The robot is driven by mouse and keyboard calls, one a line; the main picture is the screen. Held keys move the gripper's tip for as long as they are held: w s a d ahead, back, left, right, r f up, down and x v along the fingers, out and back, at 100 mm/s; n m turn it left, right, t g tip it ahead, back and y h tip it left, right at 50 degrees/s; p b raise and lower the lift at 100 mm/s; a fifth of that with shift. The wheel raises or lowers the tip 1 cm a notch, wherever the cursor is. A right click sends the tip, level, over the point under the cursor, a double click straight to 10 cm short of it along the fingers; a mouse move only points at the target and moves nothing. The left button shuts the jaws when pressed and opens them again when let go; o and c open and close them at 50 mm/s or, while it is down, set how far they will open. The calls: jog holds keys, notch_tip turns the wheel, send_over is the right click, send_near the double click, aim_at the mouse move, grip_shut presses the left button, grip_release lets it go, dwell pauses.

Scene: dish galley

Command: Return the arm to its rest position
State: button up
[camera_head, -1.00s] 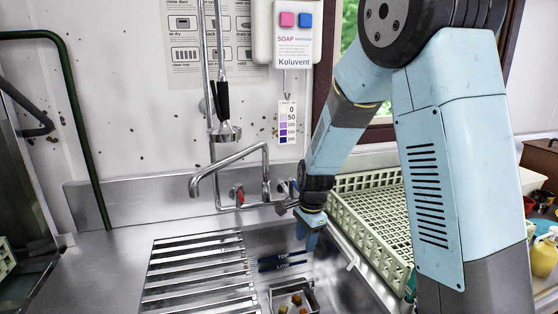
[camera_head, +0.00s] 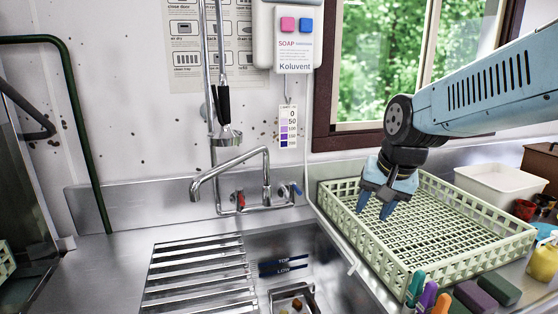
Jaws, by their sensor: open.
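My gripper (camera_head: 376,206) is open and empty, with its two blue fingers pointing down. It hangs over the left part of the pale green dish rack (camera_head: 462,270), apart from the sink and the tap. My blue arm comes in from the right edge and runs across the window side above the rack. Whether the fingertips touch the rack cannot be told from this view.
The steel sink (camera_head: 268,244) with slatted drainer (camera_head: 200,277) lies left of the rack. The tap (camera_head: 232,168) stands behind it. A small metal container (camera_head: 292,298) sits in the basin. Markers and sponges (camera_head: 474,297) lie in front of the rack; a white tub (camera_head: 500,184) stands behind.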

jog(key=s+d+r+n, duration=0.2)
jog(key=s, duration=0.3)
jog(key=s+d+r+n+t+h, duration=0.1)
jog(key=s, duration=0.3)
jog(key=shift+s+d+r+n+t, duration=0.3)
jog(key=shift+s+d+r+n, duration=0.05)
jog(key=shift+s+n, duration=0.05)
dwell(0.4)
